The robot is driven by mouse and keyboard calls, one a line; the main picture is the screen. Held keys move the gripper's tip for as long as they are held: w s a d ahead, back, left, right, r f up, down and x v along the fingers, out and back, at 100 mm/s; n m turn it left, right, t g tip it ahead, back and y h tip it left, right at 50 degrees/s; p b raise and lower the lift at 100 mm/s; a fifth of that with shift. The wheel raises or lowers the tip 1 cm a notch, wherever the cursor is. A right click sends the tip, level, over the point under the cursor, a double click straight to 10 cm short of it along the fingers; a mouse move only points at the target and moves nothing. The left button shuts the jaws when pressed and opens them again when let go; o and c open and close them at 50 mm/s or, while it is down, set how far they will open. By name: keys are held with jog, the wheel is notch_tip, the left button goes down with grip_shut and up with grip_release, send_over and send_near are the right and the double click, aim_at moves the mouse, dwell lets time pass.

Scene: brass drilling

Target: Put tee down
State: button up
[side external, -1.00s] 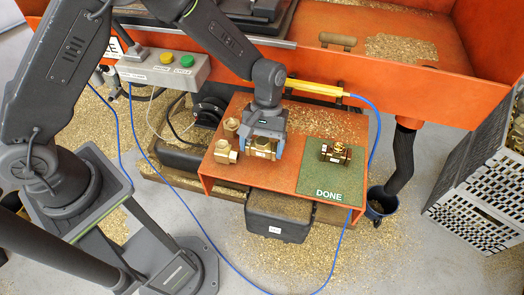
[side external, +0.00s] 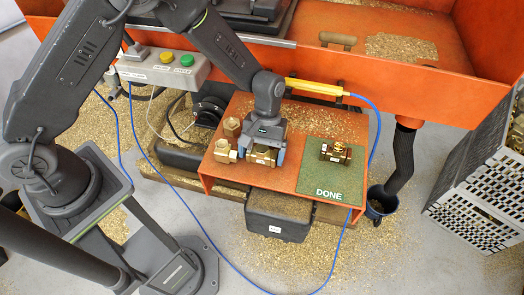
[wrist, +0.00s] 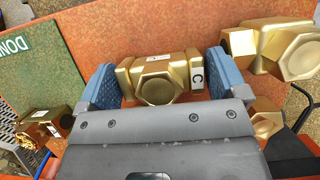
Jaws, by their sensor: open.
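A brass tee (side external: 262,158) with a hex face rests on the orange table, left of the green DONE mat (side external: 322,182). The tee also shows in the wrist view (wrist: 160,80), with a white label marked C on its right end. My gripper (side external: 263,150) is above and around it, pointing down. In the wrist view its blue fingers (wrist: 162,84) stand open on both sides of the tee, with small gaps. The gripper body hides part of the tee.
Two other brass fittings stand left of the tee: one in front (side external: 223,152), one behind (side external: 232,127). A brass valve (side external: 336,152) sits on the DONE mat. The orange table (side external: 290,180) has bare room in front, with brass shavings at the back.

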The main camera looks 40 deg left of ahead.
jog(key=w+a+r+m+t, duration=0.1)
jog(key=a+r, duration=0.1)
jog(key=r, duration=0.7)
jog(key=w+a+r+t, duration=0.1)
jog(key=a+r, duration=0.2)
jog(key=r, duration=0.6)
jog(key=s+a+r+m+t+y, duration=0.1)
jog(key=s+a+r+m+t, duration=0.1)
jog(key=s+a+r, duration=0.3)
jog(key=s+a+r+m+t, duration=0.2)
jog(key=s+a+r+t, duration=0.3)
jog(key=s, duration=0.7)
jog(key=shift+s+r+y, duration=0.2)
jog(key=shift+r+y, duration=0.2)
jog(key=shift+r, duration=0.25)
jog(key=shift+s+a+f+t, duration=0.15)
jog(key=shift+s+a+t, duration=0.05)
jog(key=shift+s+t, duration=0.25)
jog(key=shift+c, duration=0.4)
